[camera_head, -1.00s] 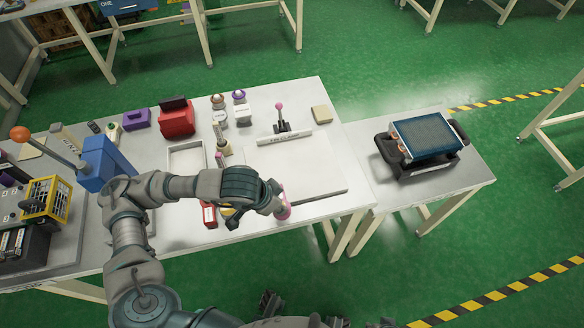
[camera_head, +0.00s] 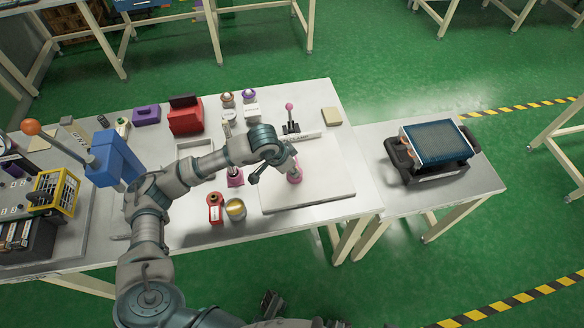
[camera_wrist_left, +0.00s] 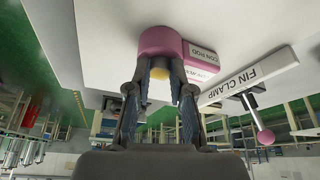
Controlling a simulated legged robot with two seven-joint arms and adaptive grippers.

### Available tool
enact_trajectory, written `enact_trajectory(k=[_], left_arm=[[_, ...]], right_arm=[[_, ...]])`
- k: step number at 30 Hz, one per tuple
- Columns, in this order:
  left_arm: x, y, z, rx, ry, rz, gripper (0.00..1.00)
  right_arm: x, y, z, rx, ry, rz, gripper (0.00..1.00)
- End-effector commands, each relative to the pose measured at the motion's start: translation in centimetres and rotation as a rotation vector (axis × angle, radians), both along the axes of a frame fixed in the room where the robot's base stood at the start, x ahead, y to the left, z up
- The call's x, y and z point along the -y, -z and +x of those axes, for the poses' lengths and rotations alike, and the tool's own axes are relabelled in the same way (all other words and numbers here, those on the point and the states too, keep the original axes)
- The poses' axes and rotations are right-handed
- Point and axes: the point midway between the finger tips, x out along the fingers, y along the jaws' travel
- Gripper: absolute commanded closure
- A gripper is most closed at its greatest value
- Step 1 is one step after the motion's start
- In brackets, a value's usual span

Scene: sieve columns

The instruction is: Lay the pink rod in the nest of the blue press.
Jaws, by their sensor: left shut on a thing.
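The pink rod (camera_head: 295,176) is over the pale board on the bench, with its upper part hidden by my left gripper (camera_head: 288,160). In the left wrist view its pink, rounded body (camera_wrist_left: 160,42) is at the fingertips of my left gripper (camera_wrist_left: 160,72), which is shut on it. I cannot tell whether the rod touches the board. The blue press (camera_head: 112,160) stands at the left of the bench, with an orange-knobbed lever. Its nest cannot be made out.
The FIN CLAMP plate (camera_head: 294,137) lies at the back of the pale board (camera_head: 325,190); a pink-knobbed lever (camera_head: 290,112) stands behind it. A red piece (camera_head: 215,207), a brass round piece (camera_head: 235,209) and a magenta-based post (camera_head: 235,180) stand between the press and the board.

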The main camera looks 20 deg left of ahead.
Motion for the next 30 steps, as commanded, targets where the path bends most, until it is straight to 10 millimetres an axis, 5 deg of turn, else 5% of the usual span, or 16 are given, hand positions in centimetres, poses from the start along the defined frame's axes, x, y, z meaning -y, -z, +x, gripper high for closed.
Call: enact_trajectory(k=[8,9,12,23,30], left_arm=[[0.0,-0.1,0.0,0.001,0.0,0.0,1.0],[0.0,0.0,0.0,0.001,0.0,0.001,0.71],[0.1,-0.1,0.0,0.001,-0.001,0.002,0.54],[-0.1,-0.4,0.0,0.003,-0.001,0.0,0.54],[-1.1,-4.9,-1.4,0.007,-0.001,0.001,0.54]], right_arm=[[0.0,0.1,0.2,0.012,0.0,0.002,0.56],[-0.1,0.1,0.4,0.019,0.0,0.003,0.56],[-0.1,0.1,0.4,0.018,-0.001,0.004,0.56],[0.0,-0.1,0.3,0.009,0.0,0.002,0.56],[-0.1,1.3,0.4,-0.011,0.004,0.001,0.56]])
